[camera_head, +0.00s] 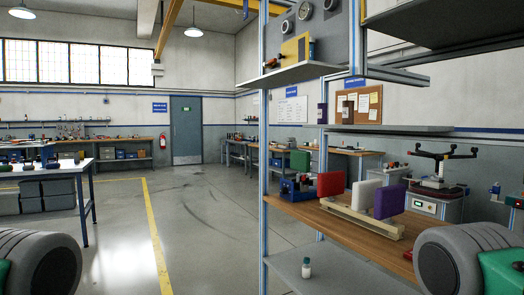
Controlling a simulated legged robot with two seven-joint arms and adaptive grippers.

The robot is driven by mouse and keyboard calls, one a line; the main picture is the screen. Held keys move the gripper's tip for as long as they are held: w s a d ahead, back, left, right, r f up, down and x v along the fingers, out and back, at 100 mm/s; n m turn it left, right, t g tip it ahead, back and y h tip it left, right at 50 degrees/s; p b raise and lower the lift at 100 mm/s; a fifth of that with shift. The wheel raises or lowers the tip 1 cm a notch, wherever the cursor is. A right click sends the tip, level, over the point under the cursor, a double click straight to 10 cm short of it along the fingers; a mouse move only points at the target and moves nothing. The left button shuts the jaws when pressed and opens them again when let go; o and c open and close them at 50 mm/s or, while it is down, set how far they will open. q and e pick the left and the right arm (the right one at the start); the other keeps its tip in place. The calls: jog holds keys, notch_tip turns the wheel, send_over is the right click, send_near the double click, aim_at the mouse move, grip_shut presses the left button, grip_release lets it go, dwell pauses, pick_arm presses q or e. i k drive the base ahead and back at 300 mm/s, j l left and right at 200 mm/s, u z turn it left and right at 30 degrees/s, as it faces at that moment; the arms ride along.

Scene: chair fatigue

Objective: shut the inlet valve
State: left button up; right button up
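No inlet valve can be made out with certainty. A grey panel (335,35) with round gauges (305,10) stands on the upper shelf of the rack at right, cut off by the top edge. A yellow plate (291,50) and a small dark-and-red part (271,63) are at its left side. Small blue fittings (495,188) show at the far right edge, too small to identify. Neither of my grippers is in view.
The rack's wooden shelf (340,228) holds a blue device (297,187) and red, white and purple blocks (390,201). A white bottle (306,268) stands below. A bench (58,168) is at left. The floor (205,225) between is clear. A black-armed device (440,165) stands right.

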aim_at(270, 62)
jog(key=i+j+z, duration=0.15)
jog(key=i, duration=0.75)
jog(key=i+j+z, duration=0.2)
jog(key=i+j, duration=0.2)
jog(key=j, duration=0.25)
jog(key=i+j+z, duration=0.25)
jog(key=j, duration=0.4)
jog(key=i+j+z, duration=0.1)
jog(key=i+j, duration=0.15)
jog(key=j, duration=0.15)
jog(key=i+j+z, duration=0.1)
jog(key=j, duration=0.25)
jog(key=i+j+z, duration=0.1)
jog(key=j, duration=0.3)
jog(key=i+j+z, duration=0.1)
jog(key=j, duration=0.3)
jog(key=i, duration=0.1)
